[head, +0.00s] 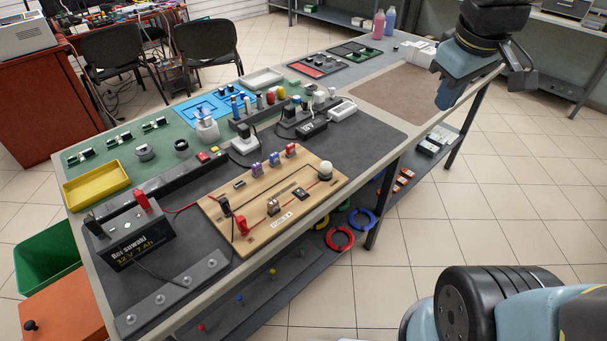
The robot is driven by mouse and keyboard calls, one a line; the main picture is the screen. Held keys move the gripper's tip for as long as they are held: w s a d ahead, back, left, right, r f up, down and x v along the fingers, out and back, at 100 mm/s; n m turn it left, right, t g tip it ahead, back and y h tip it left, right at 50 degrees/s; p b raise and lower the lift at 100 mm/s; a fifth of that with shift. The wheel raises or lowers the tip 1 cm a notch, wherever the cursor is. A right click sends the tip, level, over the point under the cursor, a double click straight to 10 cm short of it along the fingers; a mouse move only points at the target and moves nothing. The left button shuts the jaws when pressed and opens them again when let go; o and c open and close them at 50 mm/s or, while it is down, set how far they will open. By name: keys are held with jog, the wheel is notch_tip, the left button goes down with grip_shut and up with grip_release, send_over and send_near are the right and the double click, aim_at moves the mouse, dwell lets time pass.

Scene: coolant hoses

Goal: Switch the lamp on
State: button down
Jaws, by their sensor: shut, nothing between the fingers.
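The lamp, a round whitish bulb (326,169), stands at the right end of a wooden circuit board (251,240) on the bench. I see no clear glow in it. A small black switch (300,194) sits on the board's near side, left of the lamp; its lever position is too small to tell. A black battery (136,243) stands left of the board. A red lead runs from it towards the board. My gripper (516,86) seems to be the dark part at upper right, high and far from the board; it is shut and empty. Its fingertips are hard to make out.
Red and blue blocks (273,159) stand on the board's far side. Behind it are a white plug (245,142), a power strip and a blue tray (207,107). A yellow tray (96,186) lies at left. The brown mat (395,95) at right is bare.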

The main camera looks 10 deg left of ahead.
jog(key=w+a+f+n+g, duration=0.1)
jog(key=w+a+f+n, duration=0.25)
jog(key=a+n, duration=0.3)
jog(key=n+g, duration=0.4)
jog(key=n, duration=1.1)
send_over(304, 194)
jog(key=w+a, duration=0.1)
jog(key=a, duration=0.1)
notch_tip(304, 194, down, 13)
jog(key=shift+w+d+r+m+h, duration=0.15)
jog(key=shift+m+h, duration=0.1)
jog(key=shift+h, duration=0.05)
jog(key=f, duration=0.4)
jog(key=d+f, duration=0.1)
jog(key=f, duration=0.4)
jog(key=s+f, duration=0.1)
jog(key=f, duration=0.4)
jog(key=shift+d, duration=0.2)
